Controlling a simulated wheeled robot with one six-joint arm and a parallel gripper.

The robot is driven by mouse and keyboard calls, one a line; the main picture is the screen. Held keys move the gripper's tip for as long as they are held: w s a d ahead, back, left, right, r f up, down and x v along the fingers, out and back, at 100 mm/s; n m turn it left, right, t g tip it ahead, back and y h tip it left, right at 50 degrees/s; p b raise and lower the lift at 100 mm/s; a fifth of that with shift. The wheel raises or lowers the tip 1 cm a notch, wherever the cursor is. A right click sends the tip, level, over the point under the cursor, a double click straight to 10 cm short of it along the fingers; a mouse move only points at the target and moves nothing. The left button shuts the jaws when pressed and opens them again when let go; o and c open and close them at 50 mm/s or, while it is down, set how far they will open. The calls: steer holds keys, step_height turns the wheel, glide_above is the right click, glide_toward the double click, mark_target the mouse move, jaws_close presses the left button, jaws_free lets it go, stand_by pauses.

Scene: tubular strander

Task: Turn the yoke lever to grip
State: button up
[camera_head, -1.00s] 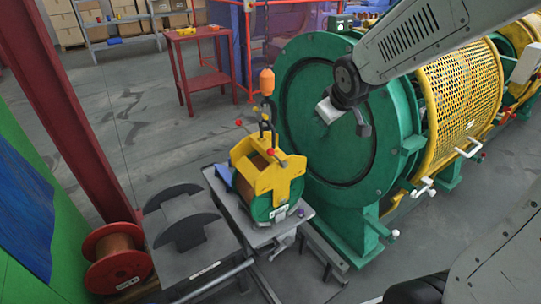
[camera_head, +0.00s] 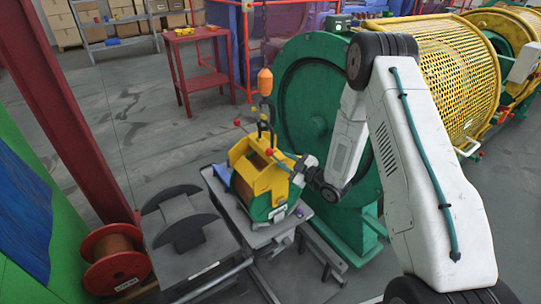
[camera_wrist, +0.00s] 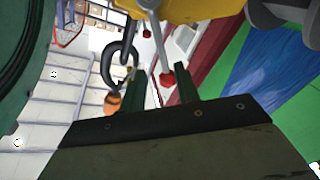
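The yellow yoke (camera_head: 268,172) sits over a reel on a small grey cart, hanging under a chain hook (camera_head: 264,118). Red ball knobs show at its upper side, one (camera_head: 269,152) near the hook and one (camera_head: 238,123) further up left. In the wrist view, a silver lever (camera_wrist: 158,45) ends in a red knob (camera_wrist: 167,79). My gripper (camera_head: 290,172) is just right of the yoke. In the wrist view my gripper (camera_wrist: 160,72) has its two fingers apart, and the knob appears between them; I cannot tell its depth. No contact is visible.
A large green disc (camera_head: 305,110) of the machine stands close right of the yoke. An orange hoist part (camera_head: 265,82) hangs above. The cart (camera_head: 220,185), a black-topped stand (camera_head: 185,225) and a red spool (camera_head: 116,262) are to the left.

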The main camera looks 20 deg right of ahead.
mark_target(275, 157)
steer(key=shift+s+a+f+y, duration=0.1)
steer(key=shift+f+y, duration=0.2)
steer(key=shift+w+a, duration=0.2)
steer(key=shift+w, duration=0.05)
steer(key=x, duration=0.7)
steer(key=shift+d, duration=0.1)
jaws_close()
